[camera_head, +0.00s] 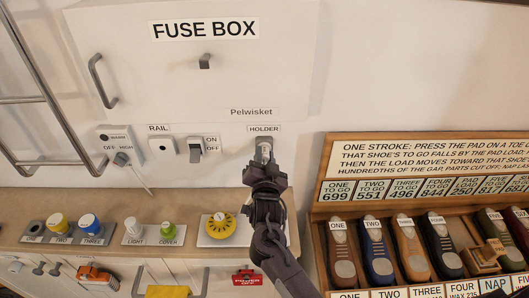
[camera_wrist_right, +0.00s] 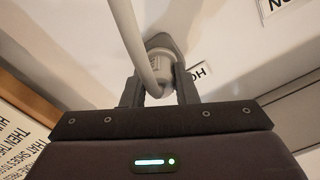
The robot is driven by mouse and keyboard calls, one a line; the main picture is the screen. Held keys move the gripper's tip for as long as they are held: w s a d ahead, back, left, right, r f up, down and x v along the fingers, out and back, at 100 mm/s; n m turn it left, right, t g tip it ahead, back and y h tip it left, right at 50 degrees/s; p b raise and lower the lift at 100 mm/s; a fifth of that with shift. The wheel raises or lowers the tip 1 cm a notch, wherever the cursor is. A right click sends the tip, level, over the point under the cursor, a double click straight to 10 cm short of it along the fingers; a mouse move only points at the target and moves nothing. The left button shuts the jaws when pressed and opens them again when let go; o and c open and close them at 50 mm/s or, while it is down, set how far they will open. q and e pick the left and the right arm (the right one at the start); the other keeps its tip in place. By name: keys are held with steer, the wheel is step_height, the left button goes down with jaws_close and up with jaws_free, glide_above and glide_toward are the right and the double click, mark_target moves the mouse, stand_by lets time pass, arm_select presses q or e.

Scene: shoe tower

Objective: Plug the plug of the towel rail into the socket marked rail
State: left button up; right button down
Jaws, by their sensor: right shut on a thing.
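The plug (camera_head: 264,148) is pale grey and sits at the holder below the HOLDER label (camera_head: 264,128). My right gripper (camera_head: 264,168) is shut on the plug. In the right wrist view the plug (camera_wrist_right: 160,64) is between the two fingers of my right gripper (camera_wrist_right: 158,92), and a grey cord (camera_wrist_right: 128,30) runs up from it. I cannot tell how deep the plug sits in the holder. The socket marked rail (camera_head: 162,146) is a white plate with a dark hole, left of the gripper, and looks empty. My left gripper is not in view.
A switch (camera_head: 196,150) marked ON and OFF is between the rail socket and the holder. A heater control (camera_head: 120,140) and the towel rail (camera_head: 40,98) are at left. A shoe rack (camera_head: 325,205) stands at right.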

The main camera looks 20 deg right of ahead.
mark_target(265, 159)
steer(key=shift+s, duration=0.15)
steer(key=shift+s+a, duration=0.15)
steer(key=shift+s, duration=0.1)
steer(key=shift+s+p, duration=0.1)
steer(key=shift+p, duration=0.2)
steer(key=shift+s+a, duration=0.1)
steer(key=shift+s, duration=0.1)
steer(key=shift+p+v, duration=0.65)
steer(key=shift+v, duration=0.55)
